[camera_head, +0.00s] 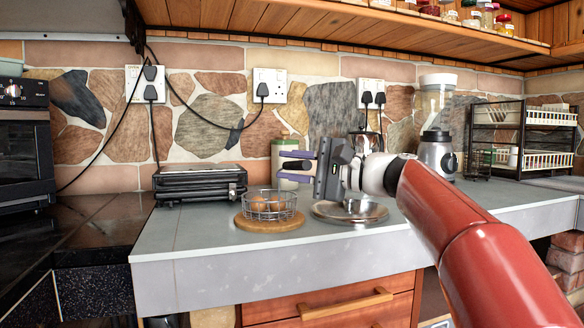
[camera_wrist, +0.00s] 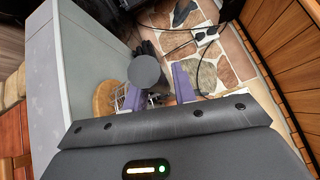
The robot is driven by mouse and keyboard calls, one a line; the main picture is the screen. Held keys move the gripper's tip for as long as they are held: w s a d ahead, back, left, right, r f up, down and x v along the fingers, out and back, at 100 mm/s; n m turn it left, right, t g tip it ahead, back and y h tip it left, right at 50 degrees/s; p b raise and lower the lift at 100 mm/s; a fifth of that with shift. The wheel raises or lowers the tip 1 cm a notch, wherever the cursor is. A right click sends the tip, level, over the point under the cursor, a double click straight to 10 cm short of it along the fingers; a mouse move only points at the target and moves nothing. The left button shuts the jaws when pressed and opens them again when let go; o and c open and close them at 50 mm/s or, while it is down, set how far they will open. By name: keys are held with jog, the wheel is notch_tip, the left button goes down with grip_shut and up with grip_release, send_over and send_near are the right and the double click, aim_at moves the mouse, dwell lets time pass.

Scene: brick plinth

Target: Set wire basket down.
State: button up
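The wire basket (camera_head: 269,205) stands upright on a round wooden board (camera_head: 243,221) on the grey counter, with brown, egg-like things inside. In the wrist view, part of the basket (camera_wrist: 119,98) shows beside the left finger, over the board (camera_wrist: 102,100). My gripper (camera_head: 281,165) is above and slightly right of the basket, apart from it, with its purple fingers pointing left. The fingers are spread with nothing held between them, and they also show apart in the wrist view (camera_wrist: 157,90).
A pale canister (camera_head: 287,146) stands behind my gripper. A round metal tray (camera_head: 350,213) with a small metal item lies right of the board. A black press grill (camera_head: 200,184) is at left, a blender (camera_head: 437,140) and dish rack (camera_head: 520,140) at right. The front counter strip is clear.

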jog(key=shift+o, duration=1)
jog(key=shift+r, duration=0.2)
jog(key=b+v, duration=0.1)
jog(key=v, duration=1.1)
